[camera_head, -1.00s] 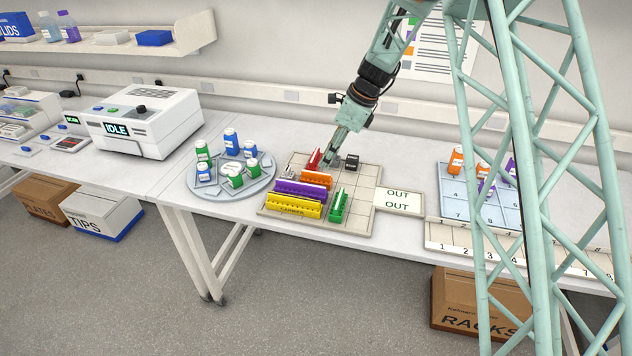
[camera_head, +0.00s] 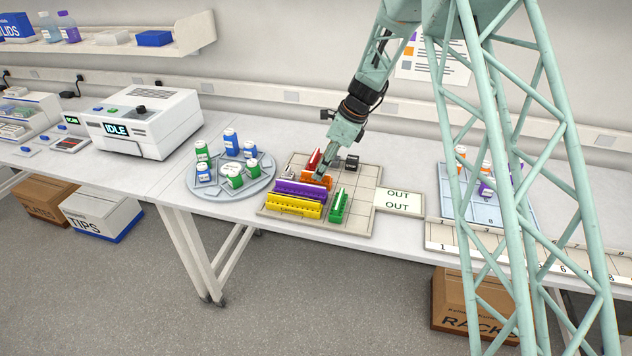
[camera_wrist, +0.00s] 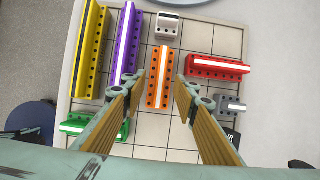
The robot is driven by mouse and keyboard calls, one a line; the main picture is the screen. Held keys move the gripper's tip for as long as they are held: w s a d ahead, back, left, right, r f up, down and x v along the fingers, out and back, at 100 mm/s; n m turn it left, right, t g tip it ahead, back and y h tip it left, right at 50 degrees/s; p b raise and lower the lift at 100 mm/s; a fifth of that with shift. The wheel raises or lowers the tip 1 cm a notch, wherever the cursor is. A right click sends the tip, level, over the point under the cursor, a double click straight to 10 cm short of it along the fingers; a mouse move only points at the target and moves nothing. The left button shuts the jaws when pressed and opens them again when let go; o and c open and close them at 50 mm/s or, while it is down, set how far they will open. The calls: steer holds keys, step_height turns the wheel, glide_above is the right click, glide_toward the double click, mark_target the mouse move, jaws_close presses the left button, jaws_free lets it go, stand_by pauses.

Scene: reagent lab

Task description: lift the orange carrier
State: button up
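The orange carrier (camera_wrist: 158,80) is a short bar with a white stripe and a row of holes, lying on the gridded tray (camera_wrist: 152,142). In the head view the orange carrier (camera_head: 318,180) sits behind the purple carrier (camera_head: 300,190), partly covered by my gripper (camera_head: 321,170). In the wrist view my gripper (camera_wrist: 160,90) is open. Its two fingers stand apart, one on each side of the orange carrier, with gaps on both sides. Nothing is held. How high the fingertips are above the tray I cannot tell.
Around it on the tray lie a yellow carrier (camera_wrist: 90,50), a red carrier (camera_wrist: 217,67), a green carrier (camera_wrist: 95,127), a white block (camera_wrist: 167,25) and a grey block (camera_wrist: 231,105). A round rack (camera_head: 232,191) with bottles stands left of the tray. The OUT plate (camera_head: 399,201) adjoins its right side.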

steer(key=shift+x, duration=2.55)
steer(key=shift+c, duration=0.8)
steer(key=c, duration=0.4)
steer(key=shift+r+p, duration=0.3)
steer(key=shift+r, duration=4.7)
